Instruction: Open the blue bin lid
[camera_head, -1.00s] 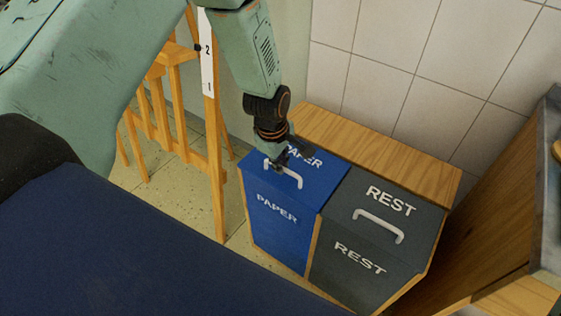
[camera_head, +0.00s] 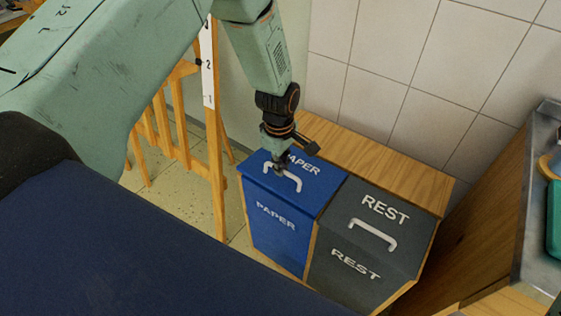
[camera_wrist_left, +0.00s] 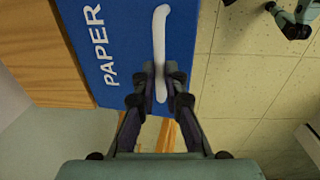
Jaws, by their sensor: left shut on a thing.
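The blue bin (camera_head: 276,225) marked PAPER stands in a wooden cabinet. Its blue lid (camera_head: 315,185) lies down on the bin and bears a white handle (camera_head: 297,182). My left gripper (camera_head: 280,168) is at the handle's left part, coming down from above. In the left wrist view, the two fingers of my left gripper (camera_wrist_left: 160,85) are closed on the lower end of the white handle (camera_wrist_left: 161,35), one on each side. The blue lid (camera_wrist_left: 125,50) shows beneath.
A dark grey bin (camera_head: 355,255) marked REST, with its own white handle (camera_head: 373,235), stands directly to the right. A tiled wall (camera_head: 390,70) rises behind. A counter (camera_head: 540,200) stands at the right.

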